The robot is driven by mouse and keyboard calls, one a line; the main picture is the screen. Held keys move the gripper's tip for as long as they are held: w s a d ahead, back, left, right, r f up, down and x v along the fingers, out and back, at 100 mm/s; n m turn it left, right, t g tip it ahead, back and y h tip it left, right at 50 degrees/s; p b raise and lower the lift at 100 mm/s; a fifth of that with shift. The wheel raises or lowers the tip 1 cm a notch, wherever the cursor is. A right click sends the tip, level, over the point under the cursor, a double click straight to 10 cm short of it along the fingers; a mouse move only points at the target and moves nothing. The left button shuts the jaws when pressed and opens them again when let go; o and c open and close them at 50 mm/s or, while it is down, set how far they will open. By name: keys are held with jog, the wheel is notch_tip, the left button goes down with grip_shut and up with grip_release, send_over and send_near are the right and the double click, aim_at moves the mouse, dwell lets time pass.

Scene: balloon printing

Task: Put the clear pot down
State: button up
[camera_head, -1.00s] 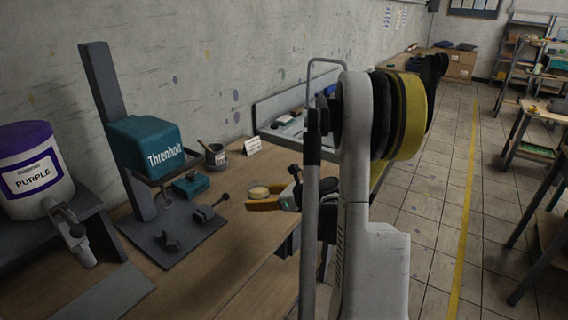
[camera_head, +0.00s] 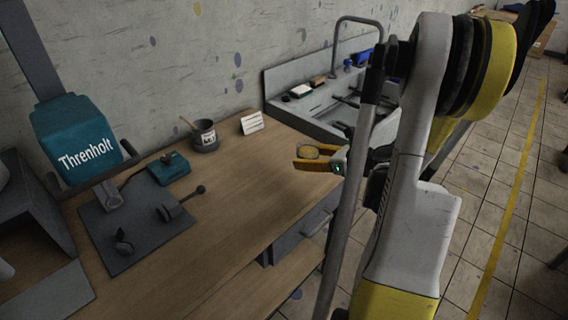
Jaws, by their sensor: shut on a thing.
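My gripper (camera_head: 312,158) has orange fingers. It is shut on a small round pot (camera_head: 308,152) with a tan-looking content, which I take for the clear pot. The pot is held up at the right edge of the wooden bench (camera_head: 235,205), near the sink. Its lower part is hidden by the fingers, and it is too small to tell how clear its wall is.
A grey sink unit (camera_head: 318,105) with a tap stands behind. A white card (camera_head: 252,122), a dark mug (camera_head: 205,136) with a stick and a teal box (camera_head: 170,168) line the wall. The bench's front middle is clear.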

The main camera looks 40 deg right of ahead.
jog(key=b, duration=0.3)
send_over(287, 173)
notch_tip(287, 173, down, 6)
jog(key=shift+r, duration=0.1)
jog(key=shift+f+b, duration=0.9)
jog(key=shift+f, duration=1.05)
jog(key=shift+f, duration=0.15)
jog(key=o, duration=1.4)
